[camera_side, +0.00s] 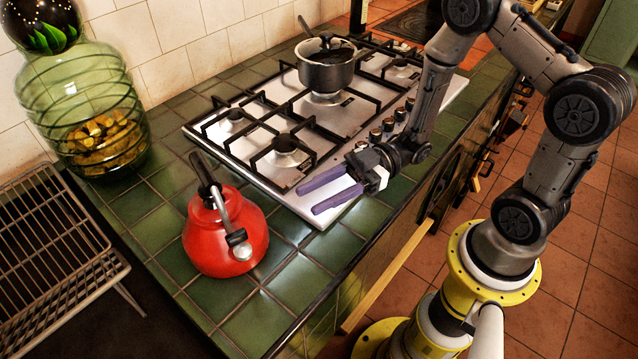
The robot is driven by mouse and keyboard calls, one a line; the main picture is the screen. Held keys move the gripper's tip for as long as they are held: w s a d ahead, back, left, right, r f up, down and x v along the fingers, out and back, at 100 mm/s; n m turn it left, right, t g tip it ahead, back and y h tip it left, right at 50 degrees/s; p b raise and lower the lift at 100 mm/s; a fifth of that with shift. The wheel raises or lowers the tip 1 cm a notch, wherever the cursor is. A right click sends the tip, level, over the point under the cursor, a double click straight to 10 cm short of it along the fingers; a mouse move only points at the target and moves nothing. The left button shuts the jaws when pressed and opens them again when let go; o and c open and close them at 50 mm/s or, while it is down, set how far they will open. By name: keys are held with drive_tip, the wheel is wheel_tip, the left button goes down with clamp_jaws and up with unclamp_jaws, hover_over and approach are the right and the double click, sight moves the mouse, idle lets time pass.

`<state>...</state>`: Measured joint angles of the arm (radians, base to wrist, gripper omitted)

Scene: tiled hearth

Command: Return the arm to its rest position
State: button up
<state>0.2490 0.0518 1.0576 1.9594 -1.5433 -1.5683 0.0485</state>
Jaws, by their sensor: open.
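My gripper (318,192) is at the middle of the side view, above the front edge of the gas hob. Its two purple fingers are spread apart and point left. Nothing is between them. A red kettle (222,240) with a dark handle stands on the green tiled counter, left of my gripper and apart from it.
The steel hob (335,122) has black grates, knobs along its front, and a dark saucepan (327,72) at the back. A green glass jar (95,112) stands by the wall. A wire rack (55,240) is at the far left. Counter (262,318) in front of the kettle is clear.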

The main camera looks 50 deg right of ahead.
drive_tip(key=w+r+n+t+h, duration=0.1)
drive_tip(key=w+r+t+h, duration=0.1)
drive_tip(key=w+r, duration=0.35)
drive_tip(key=w+r+n+t+h, duration=0.1)
drive_tip(key=w+r+t, duration=0.1)
drive_tip(key=r, duration=0.6)
drive_tip(key=w+d+r+m+t+h, duration=0.1)
drive_tip(key=d+r+m+t+h, duration=0.55)
drive_tip(key=d+r+h, duration=0.3)
drive_tip(key=s+d+m+g+h, duration=0.2)
drive_tip(key=s+d+m+h, duration=0.4)
drive_tip(key=s+d+m, duration=0.15)
drive_tip(key=s+a+f+m+g+y, duration=0.1)
drive_tip(key=s+f+m+g, duration=0.2)
drive_tip(key=s+f+g, duration=0.5)
drive_tip(key=s+f, duration=0.3)
drive_tip(key=s, duration=0.2)
drive_tip(key=shift+s+a, duration=0.3)
drive_tip(key=shift+s, duration=0.05)
